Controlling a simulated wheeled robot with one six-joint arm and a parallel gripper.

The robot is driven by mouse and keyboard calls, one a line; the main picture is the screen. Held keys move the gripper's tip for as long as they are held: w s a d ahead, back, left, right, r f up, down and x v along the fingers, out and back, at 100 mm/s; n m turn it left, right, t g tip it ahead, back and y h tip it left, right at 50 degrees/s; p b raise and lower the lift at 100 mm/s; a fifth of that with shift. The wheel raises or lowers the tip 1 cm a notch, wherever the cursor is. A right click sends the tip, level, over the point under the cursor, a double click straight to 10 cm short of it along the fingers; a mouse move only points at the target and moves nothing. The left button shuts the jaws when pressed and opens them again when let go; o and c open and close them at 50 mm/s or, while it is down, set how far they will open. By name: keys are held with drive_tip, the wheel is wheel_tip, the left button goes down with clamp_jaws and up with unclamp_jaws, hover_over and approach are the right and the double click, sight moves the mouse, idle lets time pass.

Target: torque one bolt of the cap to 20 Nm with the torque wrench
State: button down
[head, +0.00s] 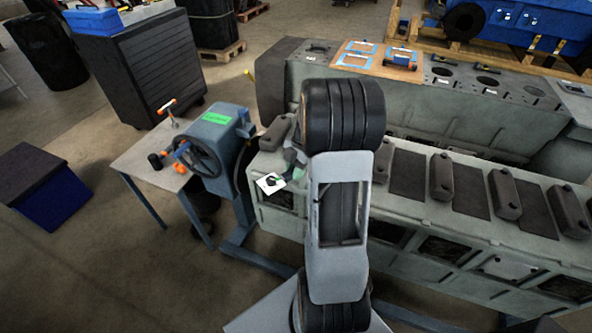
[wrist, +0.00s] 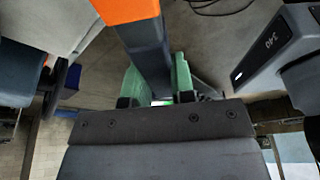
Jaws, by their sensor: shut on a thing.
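My gripper (wrist: 156,84) has green fingers closed on both sides of a dark blue-grey bar with an orange end, which looks like the torque wrench (wrist: 145,45). The wrench's far end is hidden in the wrist view. In the head view my gripper (head: 292,166) is partly hidden by my arm, over the left end of the grey engine block (head: 400,235). Dark caps (head: 441,177) sit in a row along the block's top. One dark cap (head: 275,133) is at its left end, close to my gripper. Bolt heads are too small to tell, and I cannot see wrench contact.
A blue-grey stand with a handwheel (head: 205,150) adjoins the block's left end. A small table (head: 145,165) holds orange-handled items. A second grey block (head: 275,75) stands behind. A white card (head: 270,183) shows near my gripper. Open floor lies at lower left.

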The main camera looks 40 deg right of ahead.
drive_tip(key=shift+w, duration=0.35)
drive_tip(key=shift+w+r, duration=0.1)
drive_tip(key=shift+w, duration=0.15)
drive_tip(key=shift+w+b, duration=0.35)
drive_tip(key=shift+b, duration=0.1)
idle(0.4)
drive_tip(key=shift+w+d+m+t+b, duration=0.15)
drive_tip(key=shift+w+m+t+b, duration=0.2)
drive_tip(key=shift+w+m, duration=0.4)
drive_tip(key=shift+w+d+m+t+b, duration=0.1)
drive_tip(key=shift+w+d+m+b, duration=0.1)
drive_tip(key=shift+w+m+b, duration=0.45)
drive_tip(key=shift+w+d+m+t+b, duration=0.2)
drive_tip(key=shift+w+m, duration=0.3)
drive_tip(key=shift+w, duration=0.5)
idle(2.5)
drive_tip(key=shift+s+a, duration=0.3)
drive_tip(key=shift+s, duration=0.2)
drive_tip(key=shift+r, duration=0.15)
drive_tip(key=shift+a+p+v, duration=0.15)
drive_tip(key=shift+p+v, duration=0.2)
drive_tip(key=shift+v, duration=0.45)
drive_tip(key=shift+a+p+v, duration=0.2)
drive_tip(key=shift+p+v, duration=0.1)
drive_tip(key=shift+v, duration=0.45)
drive_tip(key=shift+w+r, duration=0.1)
drive_tip(key=shift+w, duration=0.05)
